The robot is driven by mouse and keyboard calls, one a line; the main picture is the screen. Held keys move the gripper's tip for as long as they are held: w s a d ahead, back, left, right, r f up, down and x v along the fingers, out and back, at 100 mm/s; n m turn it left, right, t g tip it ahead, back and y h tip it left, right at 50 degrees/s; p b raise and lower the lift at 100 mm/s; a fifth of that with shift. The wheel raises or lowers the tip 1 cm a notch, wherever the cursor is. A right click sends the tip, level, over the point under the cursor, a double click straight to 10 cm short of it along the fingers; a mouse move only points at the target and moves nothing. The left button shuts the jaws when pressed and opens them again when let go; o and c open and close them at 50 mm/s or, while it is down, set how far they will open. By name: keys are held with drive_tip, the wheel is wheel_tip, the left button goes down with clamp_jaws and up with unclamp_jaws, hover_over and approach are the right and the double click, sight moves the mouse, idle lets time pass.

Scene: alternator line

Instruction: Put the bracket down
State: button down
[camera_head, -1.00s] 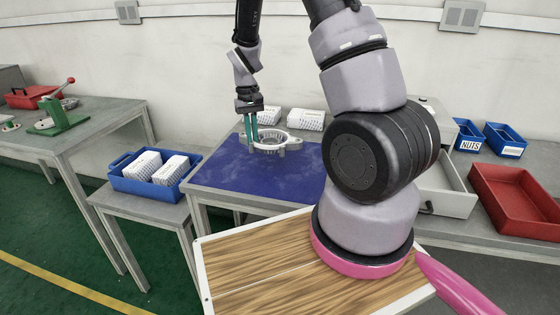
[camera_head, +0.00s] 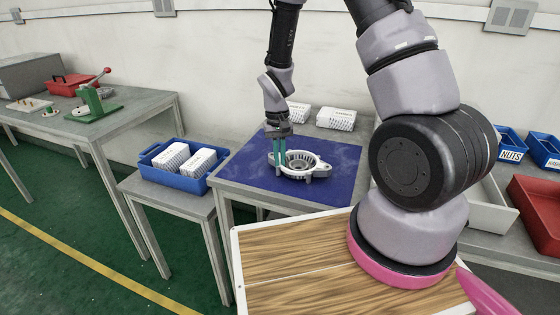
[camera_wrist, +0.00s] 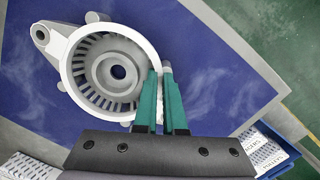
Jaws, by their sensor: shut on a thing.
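The bracket (camera_head: 300,163) is a light grey metal ring with lugs and short legs. It is over the blue mat (camera_head: 252,185) on the middle table. In the wrist view the bracket (camera_wrist: 92,62) fills the upper left, its hollow and inner slots facing the camera. My gripper (camera_head: 281,165) has green fingers pointing down at the bracket's left rim. In the wrist view my gripper (camera_wrist: 165,80) is shut on the ring's wall, one finger inside and one outside. The bracket looks level; whether its legs touch the mat I cannot tell.
White boxes (camera_head: 336,118) stand at the mat's back edge. A blue crate (camera_head: 180,181) with white boxes sits on a lower stand to the left. A green press (camera_head: 95,104) is on the left table. Bare mat lies around the bracket.

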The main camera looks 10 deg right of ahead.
drive_tip(key=shift+f, duration=0.2)
drive_tip(key=c, duration=1.4)
unclamp_jaws()
drive_tip(key=shift+f, duration=0.1)
drive_tip(key=o, duration=0.4)
drive_tip(key=s+d+r+m+t+y, duration=0.1)
drive_tip(key=s+d+r+t, duration=0.1)
drive_tip(key=r, duration=1.2)
drive_tip(key=s+d+r+m+t, duration=0.1)
drive_tip(key=d+r, duration=0.1)
drive_tip(key=r, duration=1.3)
drive_tip(key=shift+s+d+r+m+t+y, duration=0.25)
drive_tip(key=shift+s+d+r+t, duration=0.6)
drive_tip(key=shift+s+r, duration=1.15)
drive_tip(key=shift+s+d+r+m+t+y, duration=0.2)
drive_tip(key=shift+s+d+r+t, duration=0.3)
drive_tip(key=shift+s+r+t, duration=0.95)
drive_tip(key=shift+s+d+r+m+t+y, duration=0.2)
drive_tip(key=shift+s+d+r+t, duration=0.4)
drive_tip(key=shift+s+r, duration=1.85)
